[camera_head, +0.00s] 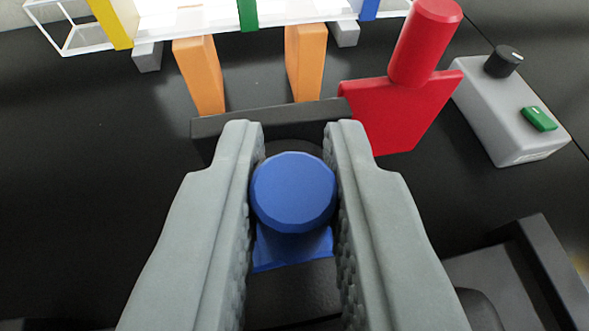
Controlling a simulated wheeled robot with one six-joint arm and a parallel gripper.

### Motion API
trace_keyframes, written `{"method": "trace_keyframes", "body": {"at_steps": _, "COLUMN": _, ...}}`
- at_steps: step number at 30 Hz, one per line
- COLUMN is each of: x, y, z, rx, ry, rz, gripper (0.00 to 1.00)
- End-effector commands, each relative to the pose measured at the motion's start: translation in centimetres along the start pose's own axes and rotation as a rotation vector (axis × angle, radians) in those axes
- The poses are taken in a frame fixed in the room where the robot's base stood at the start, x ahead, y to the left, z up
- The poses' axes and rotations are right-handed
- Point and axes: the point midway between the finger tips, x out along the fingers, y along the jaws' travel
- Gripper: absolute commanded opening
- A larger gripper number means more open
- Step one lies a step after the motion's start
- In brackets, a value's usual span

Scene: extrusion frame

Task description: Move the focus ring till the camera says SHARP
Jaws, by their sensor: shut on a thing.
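My gripper (294,135) reaches in from the bottom of the view, its two grey fingers on either side of a blue round knob (293,192). The gripper is shut on this knob. A blue flat part (290,248) shows just below the knob, between the fingers. A dark part lies under it, mostly hidden by the fingers. I cannot make out a focus ring as such, nor any readout saying SHARP.
Behind the fingers is a black bar (290,115) with two orange posts (306,70) beyond. A red cylinder (425,40) on a red plate (400,110) stands close right. A grey box (510,110) with a black knob and green switch is farther right. The left floor is clear.

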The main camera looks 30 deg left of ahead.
Motion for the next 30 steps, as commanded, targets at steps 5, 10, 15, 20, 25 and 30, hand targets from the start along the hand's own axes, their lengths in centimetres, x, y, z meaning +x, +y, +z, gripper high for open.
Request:
{"method": "trace_keyframes", "body": {"at_steps": 5, "x": -0.11, "y": -0.72, "z": 0.04, "rx": -0.086, "ry": 0.019, "rz": 0.032, "gripper": 0.0}}
{"method": "trace_keyframes", "body": {"at_steps": 10, "x": -0.13, "y": -0.8, "z": 0.1, "rx": -0.114, "ry": 0.024, "rz": 0.045, "gripper": 0.0}}
{"method": "trace_keyframes", "body": {"at_steps": 15, "x": -0.13, "y": -0.78, "z": 0.1, "rx": -0.114, "ry": 0.024, "rz": 0.045, "gripper": 0.0}}
{"method": "trace_keyframes", "body": {"at_steps": 20, "x": -0.13, "y": -0.78, "z": 0.1, "rx": -0.113, "ry": 0.024, "rz": 0.045, "gripper": 0.37}}
{"method": "trace_keyframes", "body": {"at_steps": 25, "x": -0.13, "y": -0.78, "z": 0.1, "rx": -0.113, "ry": 0.024, "rz": 0.044, "gripper": 0.39}}
{"method": "trace_keyframes", "body": {"at_steps": 30, "x": -0.29, "y": -0.78, "z": 0.1, "rx": -0.113, "ry": 0.024, "rz": 0.045, "gripper": 0.39}}
